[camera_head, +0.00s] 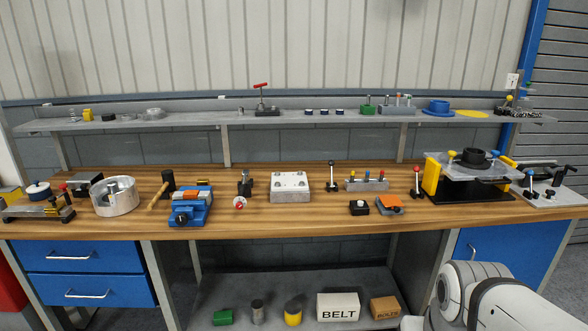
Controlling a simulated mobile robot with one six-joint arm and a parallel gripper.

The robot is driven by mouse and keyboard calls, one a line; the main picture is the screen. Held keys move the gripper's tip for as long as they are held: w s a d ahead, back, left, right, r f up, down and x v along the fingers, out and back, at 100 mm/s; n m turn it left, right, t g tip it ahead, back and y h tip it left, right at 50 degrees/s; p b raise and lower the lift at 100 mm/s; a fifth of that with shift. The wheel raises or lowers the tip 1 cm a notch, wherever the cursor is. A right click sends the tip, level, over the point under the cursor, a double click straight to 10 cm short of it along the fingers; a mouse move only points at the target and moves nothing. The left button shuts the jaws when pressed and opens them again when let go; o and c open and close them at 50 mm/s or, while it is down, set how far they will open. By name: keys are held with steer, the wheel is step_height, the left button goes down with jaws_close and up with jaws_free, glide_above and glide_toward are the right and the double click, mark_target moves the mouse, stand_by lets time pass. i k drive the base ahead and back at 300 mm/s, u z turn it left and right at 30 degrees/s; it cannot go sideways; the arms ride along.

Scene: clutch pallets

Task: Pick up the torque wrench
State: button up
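I cannot clearly make out a torque wrench in the head view. A long dark tool or lever (546,171) lies at the right end of the wooden workbench (300,222), near a light grey plate, but it is too small to identify. A mallet-like tool with a black head and wooden handle (160,194) is on the left part of the bench. My gripper is outside the picture; only white links of my arm show at the lower right.
A blue vise (191,207), metal pot (115,196), silver block (290,187) and yellow-sided fixture (433,177) stand on the bench. A grey shelf (190,118) runs above it. Boxes, including one marked BELT (338,307), sit below. The bench's front middle strip is clear.

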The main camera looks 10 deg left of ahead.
mark_target(245, 173)
steer(key=u, duration=0.05)
steer(key=i, duration=1.45)
steer(key=u, duration=1.1)
steer(key=i, duration=0.55)
steer(key=u, duration=0.25)
steer(key=k, duration=0.8)
steer(key=u, duration=0.2)
steer(key=i, duration=0.8)
steer(key=z, duration=0.05)
